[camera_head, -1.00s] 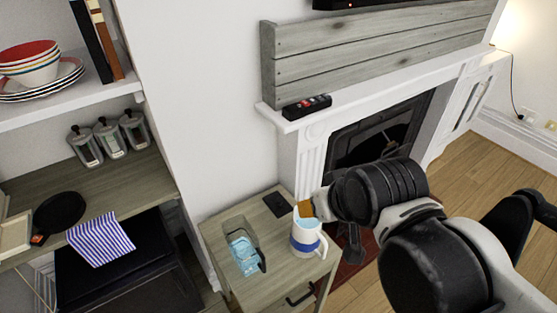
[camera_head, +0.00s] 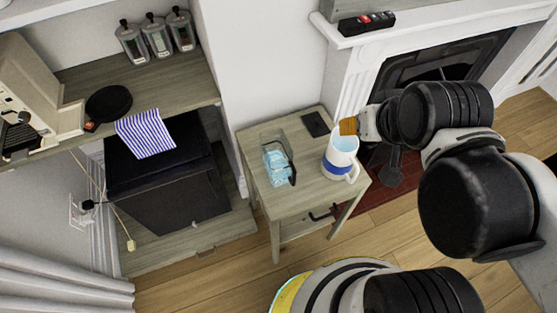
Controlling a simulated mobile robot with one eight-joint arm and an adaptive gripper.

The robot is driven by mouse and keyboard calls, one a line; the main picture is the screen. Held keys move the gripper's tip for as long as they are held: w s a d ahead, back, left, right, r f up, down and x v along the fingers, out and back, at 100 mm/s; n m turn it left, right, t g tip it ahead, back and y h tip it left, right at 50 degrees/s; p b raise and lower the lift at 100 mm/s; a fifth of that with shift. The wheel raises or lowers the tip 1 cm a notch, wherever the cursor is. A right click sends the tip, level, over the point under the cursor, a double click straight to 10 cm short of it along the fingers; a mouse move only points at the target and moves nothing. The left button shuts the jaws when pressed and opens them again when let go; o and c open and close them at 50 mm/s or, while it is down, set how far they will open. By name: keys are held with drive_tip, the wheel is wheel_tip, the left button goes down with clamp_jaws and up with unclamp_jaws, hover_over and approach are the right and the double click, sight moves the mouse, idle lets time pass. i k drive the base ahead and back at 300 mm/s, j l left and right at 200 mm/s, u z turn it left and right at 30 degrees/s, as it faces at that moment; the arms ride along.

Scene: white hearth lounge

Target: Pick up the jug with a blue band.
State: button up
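The jug with a blue band (camera_head: 340,158) is white with a blue stripe and a handle. It stands upright near the right edge of a small wooden side table (camera_head: 300,198). My gripper (camera_head: 380,166) is partly visible just right of the jug, below the black arm joints. Its dark fingers are small and largely hidden, so I cannot tell whether they are open or touch the jug.
A clear glass jug (camera_head: 277,166) with blue contents and a dark flat square (camera_head: 315,124) share the table. A brown block-like item (camera_head: 348,126) shows behind the jug's rim. The fireplace (camera_head: 440,62) is beyond; shelves with canisters (camera_head: 156,36) are left.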

sight(339, 159)
drive_tip(key=k+j+z, duration=0.1)
drive_tip(key=z, duration=0.3)
drive_tip(key=k+j+z, duration=0.1)
drive_tip(key=z, duration=0.25)
drive_tip(key=k+j+z, duration=0.1)
drive_tip(key=z, duration=0.3)
